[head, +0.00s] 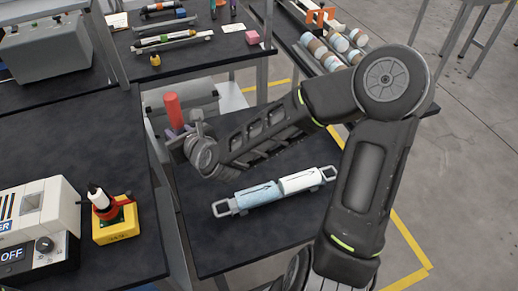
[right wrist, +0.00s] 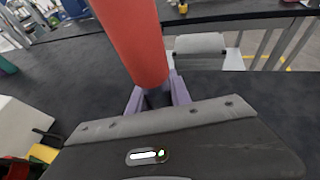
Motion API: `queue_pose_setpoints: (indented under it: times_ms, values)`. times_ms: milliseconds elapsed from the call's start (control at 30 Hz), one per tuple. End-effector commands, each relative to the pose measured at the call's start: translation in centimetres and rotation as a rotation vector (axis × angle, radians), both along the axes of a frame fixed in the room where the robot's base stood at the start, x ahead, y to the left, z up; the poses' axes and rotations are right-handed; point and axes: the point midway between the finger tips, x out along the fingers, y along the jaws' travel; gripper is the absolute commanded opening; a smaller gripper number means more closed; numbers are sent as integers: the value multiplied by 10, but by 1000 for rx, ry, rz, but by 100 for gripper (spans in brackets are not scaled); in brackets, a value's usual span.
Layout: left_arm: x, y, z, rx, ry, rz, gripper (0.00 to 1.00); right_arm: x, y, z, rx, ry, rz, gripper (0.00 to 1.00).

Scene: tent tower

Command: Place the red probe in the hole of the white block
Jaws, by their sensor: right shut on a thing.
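The red probe (head: 172,108) is a plain red cylinder. It stands nearly upright in my right gripper (head: 180,131), above the gap between the left table and the middle table. In the right wrist view the probe (right wrist: 134,42) rises between the purple fingers of the gripper (right wrist: 158,97), which are shut on its lower end. A white boxy unit (head: 38,210) with a dial and an OFF display stands on the left table, away from the probe. I cannot tell if it is the white block, and no hole shows clearly. My left gripper is not in view.
A yellow base (head: 114,232) with a red and black fitting stands beside the white unit. A light blue and white cylinder assembly (head: 275,190) lies on the middle table. A grey case (head: 178,100) is behind the probe. The left table's middle (head: 85,145) is clear.

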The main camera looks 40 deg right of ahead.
Motion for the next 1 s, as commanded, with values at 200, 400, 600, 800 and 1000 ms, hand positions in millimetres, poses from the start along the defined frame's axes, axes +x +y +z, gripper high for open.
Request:
queue_pose_setpoints:
  times_ms: [200, 400, 600, 800, 1000]
  values:
    - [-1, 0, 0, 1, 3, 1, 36, 0, 0, 0, -1, -1, 1, 0]
    - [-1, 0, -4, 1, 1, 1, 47, 0, -3, -4, 0, -1, -6, 0]
    - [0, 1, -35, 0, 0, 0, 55, 3, -46, -37, -6, -2, -86, 0]
    - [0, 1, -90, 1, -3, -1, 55, -1, -141, -71, -10, -9, -275, 0]
    - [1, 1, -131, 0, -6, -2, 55, -21, -229, -71, -5, -10, -463, 0]
